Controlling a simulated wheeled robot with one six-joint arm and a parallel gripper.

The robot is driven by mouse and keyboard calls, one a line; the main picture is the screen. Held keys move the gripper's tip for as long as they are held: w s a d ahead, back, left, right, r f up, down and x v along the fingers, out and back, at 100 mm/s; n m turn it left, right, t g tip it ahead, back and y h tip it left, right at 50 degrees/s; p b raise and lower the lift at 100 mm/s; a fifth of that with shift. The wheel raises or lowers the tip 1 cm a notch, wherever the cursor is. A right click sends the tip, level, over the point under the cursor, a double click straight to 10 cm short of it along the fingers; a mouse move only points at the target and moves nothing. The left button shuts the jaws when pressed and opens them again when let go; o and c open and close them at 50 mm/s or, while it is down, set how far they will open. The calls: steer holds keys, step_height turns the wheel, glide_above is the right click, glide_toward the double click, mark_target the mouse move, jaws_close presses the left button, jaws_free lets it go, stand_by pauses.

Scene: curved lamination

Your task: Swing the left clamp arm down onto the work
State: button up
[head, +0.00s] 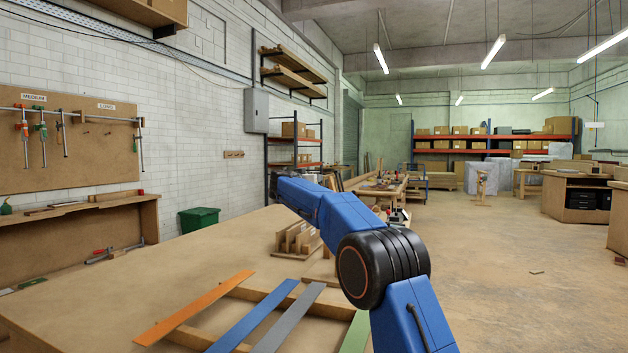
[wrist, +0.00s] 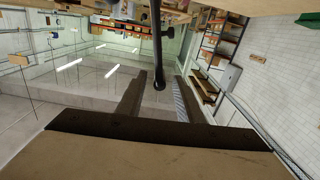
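In the wrist view, which is turned upside down, two dark fingers of my gripper (wrist: 160,78) stand apart with a gap between them. A slim black rod with a rounded end (wrist: 159,60) comes in from the top edge, and its tip shows between the fingers. It looks like a lever or clamp arm; I cannot tell whether it is the left one or whether a finger touches it. In the head view my blue arm reaches over the bench, and my gripper cannot be made out there. No clamp arm shows clearly in that view; the arm covers part of the bench.
The workbench (head: 150,280) carries an upright wooden rack (head: 298,240). Orange (head: 195,308), blue (head: 255,318), grey (head: 290,318) and green (head: 355,335) strips lie across wooden bars at the front. A green bin (head: 199,219) stands by the left wall. Open floor lies right.

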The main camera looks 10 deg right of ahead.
steer(key=shift+x, duration=1.05)
steer(key=shift+c, duration=0.6)
jaws_close()
